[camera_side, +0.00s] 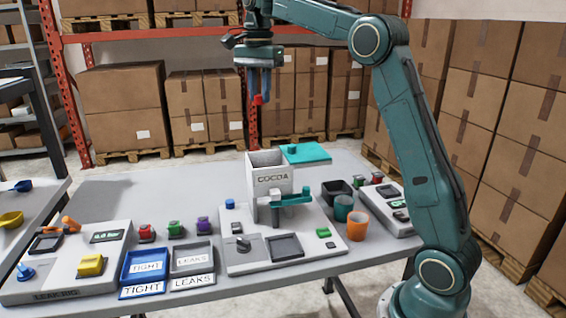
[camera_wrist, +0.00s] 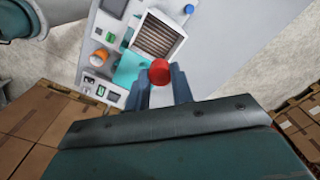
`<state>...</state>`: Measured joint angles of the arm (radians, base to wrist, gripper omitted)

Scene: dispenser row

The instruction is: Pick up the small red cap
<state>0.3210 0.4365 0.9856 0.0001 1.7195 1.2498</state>
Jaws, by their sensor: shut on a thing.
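The small red cap (camera_side: 258,100) is held between the fingertips of my gripper (camera_side: 259,88), well above the table. In the wrist view the red cap (camera_wrist: 160,72) shows between the two blue-grey fingers of my gripper (camera_wrist: 161,84), with its round face visible. The fingers are shut on it. The open grey COCOA hopper (camera_side: 269,172) stands on its base below and slightly right of the cap in the side view. The cap touches nothing but the fingers.
The teal lid (camera_side: 306,153) is beside the hopper top. A blue TIGHT tray (camera_side: 147,265) and a grey LEAKS tray (camera_side: 192,259) lie left of the dispenser. An orange cup (camera_side: 358,225) and a teal cup (camera_side: 343,207) stand right. Boxes on pallets (camera_side: 200,105) fill the background.

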